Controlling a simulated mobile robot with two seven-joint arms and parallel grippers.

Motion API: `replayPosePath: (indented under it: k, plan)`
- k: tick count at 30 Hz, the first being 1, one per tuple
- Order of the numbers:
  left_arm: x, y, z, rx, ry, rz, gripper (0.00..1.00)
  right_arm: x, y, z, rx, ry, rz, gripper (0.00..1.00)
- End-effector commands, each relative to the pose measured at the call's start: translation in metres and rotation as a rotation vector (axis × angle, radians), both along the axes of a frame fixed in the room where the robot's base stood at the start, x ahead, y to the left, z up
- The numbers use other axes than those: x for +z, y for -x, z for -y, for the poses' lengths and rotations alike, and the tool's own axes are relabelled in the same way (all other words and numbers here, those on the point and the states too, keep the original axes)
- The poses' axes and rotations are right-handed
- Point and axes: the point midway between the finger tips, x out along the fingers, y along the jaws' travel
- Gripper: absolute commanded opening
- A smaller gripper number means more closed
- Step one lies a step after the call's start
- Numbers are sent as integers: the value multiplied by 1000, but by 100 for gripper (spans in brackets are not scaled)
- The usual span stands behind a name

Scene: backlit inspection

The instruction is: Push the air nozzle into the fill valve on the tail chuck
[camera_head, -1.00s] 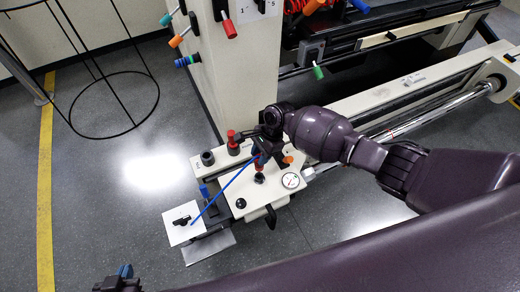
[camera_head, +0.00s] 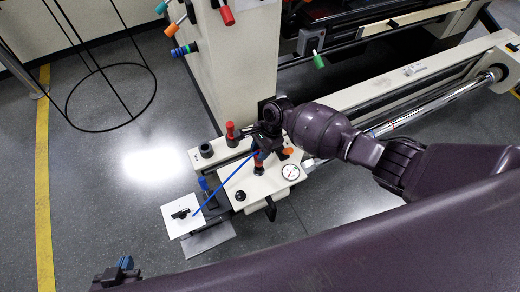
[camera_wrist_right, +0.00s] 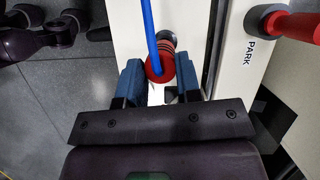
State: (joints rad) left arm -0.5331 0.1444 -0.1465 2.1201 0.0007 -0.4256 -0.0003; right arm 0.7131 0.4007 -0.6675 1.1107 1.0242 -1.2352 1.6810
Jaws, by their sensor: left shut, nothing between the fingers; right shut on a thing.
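My right gripper (camera_head: 264,147) is shut on the red air nozzle (camera_head: 258,167) above the cream housing of the tail chuck (camera_head: 262,187). In the right wrist view the nozzle (camera_wrist_right: 158,70) sits between the blue finger pads (camera_wrist_right: 159,82), with its blue hose (camera_wrist_right: 149,25) running up and away. The nozzle's lower end is at the dark fill valve, which it and the gripper largely hide. I cannot tell whether it is seated. My left gripper (camera_head: 118,274) is shut and empty at the lower left, away from the chuck.
A gauge (camera_head: 290,172) and a black knob (camera_head: 240,196) are on the housing. A red-topped lever (camera_head: 231,131) and black cap (camera_head: 206,150) stand behind it. A white plate (camera_head: 183,215) lies left, where the hose ends. A black wire stand (camera_head: 112,95) is far left.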

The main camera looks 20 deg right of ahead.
Motion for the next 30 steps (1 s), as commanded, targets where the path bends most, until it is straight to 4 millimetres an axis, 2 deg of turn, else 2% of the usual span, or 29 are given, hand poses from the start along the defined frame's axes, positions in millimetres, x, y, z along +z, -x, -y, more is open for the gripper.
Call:
replayPosePath:
  k: [15,30]
  plan:
    - [-12,10,-4,-6,-12,-30,0,-12,0,0,0,-1,-1,5]
    - [-16,9,-2,-5,-8,-32,0,-24,0,0,-1,0,0,5]
